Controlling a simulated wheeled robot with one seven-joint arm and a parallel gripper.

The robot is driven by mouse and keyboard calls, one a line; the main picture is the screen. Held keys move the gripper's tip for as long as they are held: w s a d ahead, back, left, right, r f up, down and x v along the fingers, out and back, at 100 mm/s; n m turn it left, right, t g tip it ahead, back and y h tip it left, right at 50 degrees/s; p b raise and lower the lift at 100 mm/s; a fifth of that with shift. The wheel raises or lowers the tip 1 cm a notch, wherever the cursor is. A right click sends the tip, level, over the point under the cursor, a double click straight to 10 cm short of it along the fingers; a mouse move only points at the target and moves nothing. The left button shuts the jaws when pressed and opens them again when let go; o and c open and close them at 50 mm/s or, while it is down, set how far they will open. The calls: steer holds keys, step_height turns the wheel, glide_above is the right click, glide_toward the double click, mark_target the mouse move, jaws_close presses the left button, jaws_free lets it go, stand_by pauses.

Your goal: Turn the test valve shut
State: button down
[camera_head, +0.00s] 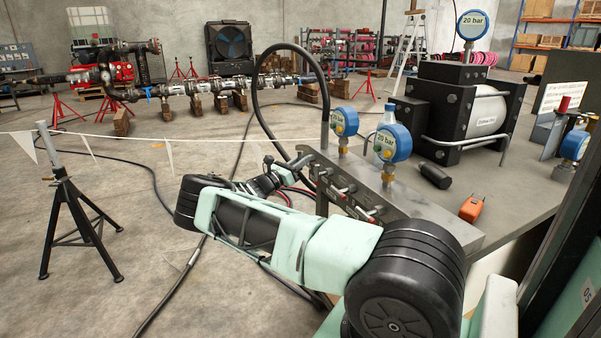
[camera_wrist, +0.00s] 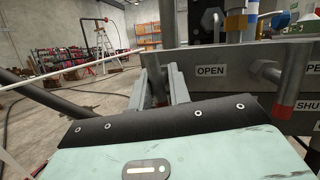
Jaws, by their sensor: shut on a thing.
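The grey valve manifold (camera_head: 400,205) lies along the bench's left edge, with a row of small red-tipped levers. My gripper (camera_head: 284,173) reaches its far left end. In the wrist view, the two fingers of my gripper (camera_wrist: 166,88) are shut on a grey valve lever (camera_wrist: 157,90), mostly hidden between them. An OPEN label (camera_wrist: 210,70) is just right of the fingers on the manifold plate. Further right, a neighbouring lever with a red tip (camera_wrist: 285,110) hangs down beside a partly cut-off SHUT label (camera_wrist: 307,105). The held lever's exact angle cannot be told.
A black hose (camera_head: 258,100) loops up behind my gripper. A pump (camera_head: 460,110), a black cylinder (camera_head: 434,176) and an orange tool (camera_head: 473,208) are on the bench. A black stand (camera_head: 72,215) is left.

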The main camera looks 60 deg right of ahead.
steer(key=shift+f+m+b, duration=0.25)
steer(key=shift+m+b, duration=0.45)
steer(key=shift+r+m+g, duration=0.1)
steer(key=shift+m+g, duration=0.2)
steer(key=shift+g, duration=0.1)
steer(key=c, duration=1.3)
jaws_free()
steer(key=shift+r, duration=0.1)
steer(key=b+v, duration=0.2)
steer(key=v, duration=1.5)
steer(key=shift+a, duration=0.3)
